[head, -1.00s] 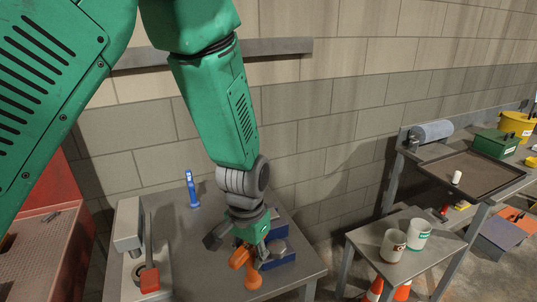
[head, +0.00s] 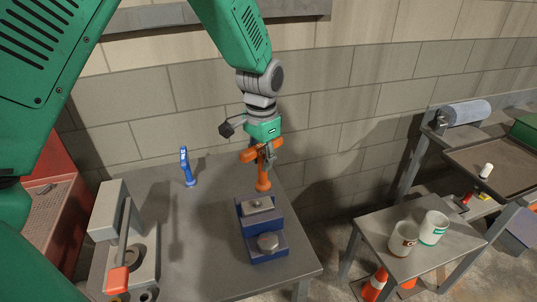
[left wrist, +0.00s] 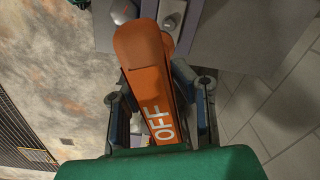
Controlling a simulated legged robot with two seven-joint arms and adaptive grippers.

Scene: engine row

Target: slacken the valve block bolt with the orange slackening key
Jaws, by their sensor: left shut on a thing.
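My left gripper (head: 264,158) is shut on the orange slackening key (head: 263,178). The key hangs upright, socket end down, and shows above and behind the valve block in the head view. In the left wrist view the orange key (left wrist: 150,75) lies between the fingers, with "OFF" lettered on its handle. The blue valve block (head: 247,228) sits on the grey table. Its hex bolt head (head: 268,242) is uncovered on the lower, front step, and a grey plate (head: 258,205) tops the higher step. The key is apart from the bolt. My right gripper is out of view.
A blue key-like tool (head: 187,168) stands at the table's back left. A grey clamp-like fixture with a red-handled lever (head: 118,280) is at the left. The table (head: 195,235) is clear between them and the block. A side table at right holds two cups (head: 403,238).

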